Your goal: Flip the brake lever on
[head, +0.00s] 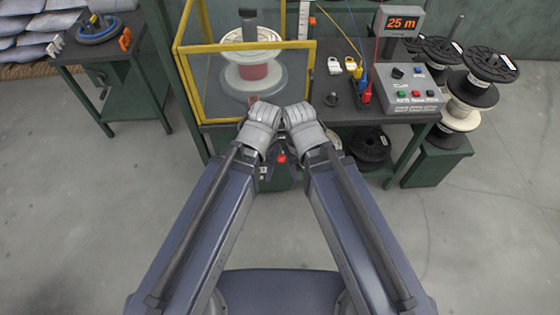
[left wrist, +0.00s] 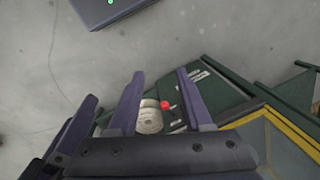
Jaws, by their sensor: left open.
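The brake lever's red knob (head: 281,158) shows between my two wrists, in front of the green bench. It also shows in the left wrist view (left wrist: 165,104), between the fingers of my left gripper (left wrist: 160,76). That gripper is open, and nothing is seen held in it. Whether a finger touches the knob cannot be told. The lever's shaft is mostly hidden. In the head view my left gripper is largely hidden under its own wrist. My right gripper's fingers are also hidden behind its grey wrist, so their opening does not show.
A yellow-framed guard (head: 245,47) encloses a spool (head: 253,70) just beyond my wrists. A control box (head: 408,90) with a "25 m" display (head: 402,23) stands to its right. Stacked spools (head: 490,64) are at the far right. The floor (head: 95,210) is clear at left.

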